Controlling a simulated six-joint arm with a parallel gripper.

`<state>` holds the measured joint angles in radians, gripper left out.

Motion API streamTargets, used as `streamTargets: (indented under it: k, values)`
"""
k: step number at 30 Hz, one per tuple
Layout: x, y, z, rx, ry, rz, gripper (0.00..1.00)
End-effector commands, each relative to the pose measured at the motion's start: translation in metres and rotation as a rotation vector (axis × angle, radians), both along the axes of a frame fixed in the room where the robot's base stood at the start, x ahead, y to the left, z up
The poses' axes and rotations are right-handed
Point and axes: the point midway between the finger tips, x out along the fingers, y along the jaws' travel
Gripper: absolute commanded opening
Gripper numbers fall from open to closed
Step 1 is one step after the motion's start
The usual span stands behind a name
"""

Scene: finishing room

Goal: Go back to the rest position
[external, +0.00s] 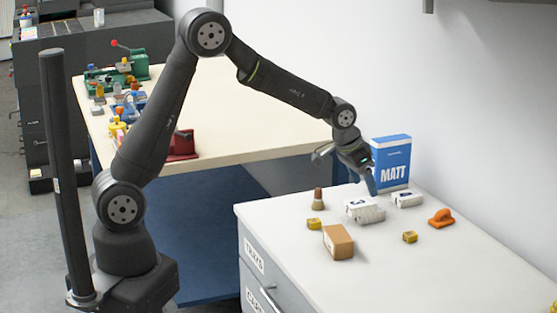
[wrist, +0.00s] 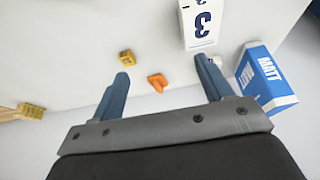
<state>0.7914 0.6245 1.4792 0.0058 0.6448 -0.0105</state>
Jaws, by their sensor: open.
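My gripper (external: 368,184) is at the end of my outstretched arm, low over the white counter (external: 470,262), just in front of the blue-and-white MATT box (external: 393,164). In the wrist view my gripper (wrist: 161,67) shows two blue fingers spread wide, with nothing held between them. A white box marked 3 (wrist: 200,24) lies beyond the right fingertip, apart from it. The MATT box (wrist: 266,78) stands to the right of the right finger. An orange object (wrist: 157,80) shows between the fingers, lying farther off on the counter.
On the counter are white boxes (external: 365,211), a brown box (external: 338,243), a brush (external: 318,199), small yellow blocks (external: 409,237) and the orange piece (external: 441,218). A cream-topped workbench (external: 250,115) with tools stands behind my arm. The wall is close behind the MATT box.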

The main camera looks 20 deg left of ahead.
Motion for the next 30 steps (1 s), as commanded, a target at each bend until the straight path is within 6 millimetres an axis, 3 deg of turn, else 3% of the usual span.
streamTargets:
  k: [7,30]
  values:
    - [-0.042,-0.016,0.027,-0.001,-0.002,-0.004,0.72]
    - [-0.153,-0.122,0.004,0.013,0.013,0.034,0.72]
